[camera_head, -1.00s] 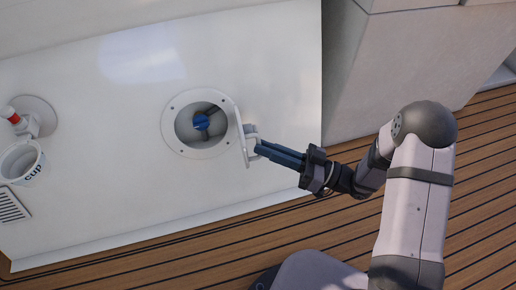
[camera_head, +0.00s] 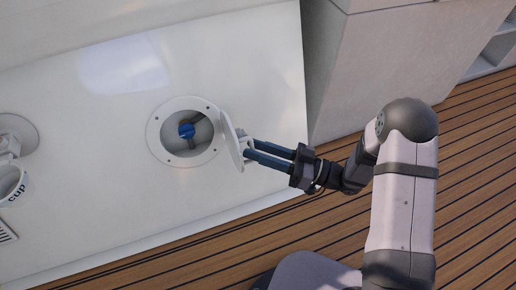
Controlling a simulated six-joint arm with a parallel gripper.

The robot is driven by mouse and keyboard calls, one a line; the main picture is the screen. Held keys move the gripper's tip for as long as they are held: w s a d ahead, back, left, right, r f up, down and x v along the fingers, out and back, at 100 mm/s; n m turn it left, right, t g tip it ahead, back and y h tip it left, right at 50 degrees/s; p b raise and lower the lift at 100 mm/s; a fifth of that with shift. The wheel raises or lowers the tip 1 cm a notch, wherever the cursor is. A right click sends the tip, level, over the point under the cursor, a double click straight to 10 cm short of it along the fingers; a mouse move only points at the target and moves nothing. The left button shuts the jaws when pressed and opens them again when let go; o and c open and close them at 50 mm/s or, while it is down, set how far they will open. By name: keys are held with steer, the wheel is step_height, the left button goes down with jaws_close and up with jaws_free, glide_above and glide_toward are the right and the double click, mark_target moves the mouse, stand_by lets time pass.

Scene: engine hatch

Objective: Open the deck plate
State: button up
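The deck plate (camera_head: 232,138) is a white round cover. It stands swung up on the right side of its white ring (camera_head: 158,143). The round opening is uncovered and a blue valve handle (camera_head: 186,131) shows inside. My gripper (camera_head: 248,147) is at the right of the plate, on the side with the white handle (camera_head: 243,145). Its two blue-grey fingers are spread with a gap between them. Their tips are close to the handle; whether they touch it is hard to tell.
A white cup holder (camera_head: 11,183) marked "cup" and a grating (camera_head: 6,232) are at the left edge. A pale box-like wall (camera_head: 385,65) rises at the right, behind my arm. Wooden decking (camera_head: 190,260) runs along the front. The white panel around the ring is clear.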

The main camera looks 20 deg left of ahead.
steer(key=p+v, duration=0.2)
steer(key=v, duration=0.5)
steer(key=shift+p, duration=0.3)
steer(key=shift+d, duration=0.1)
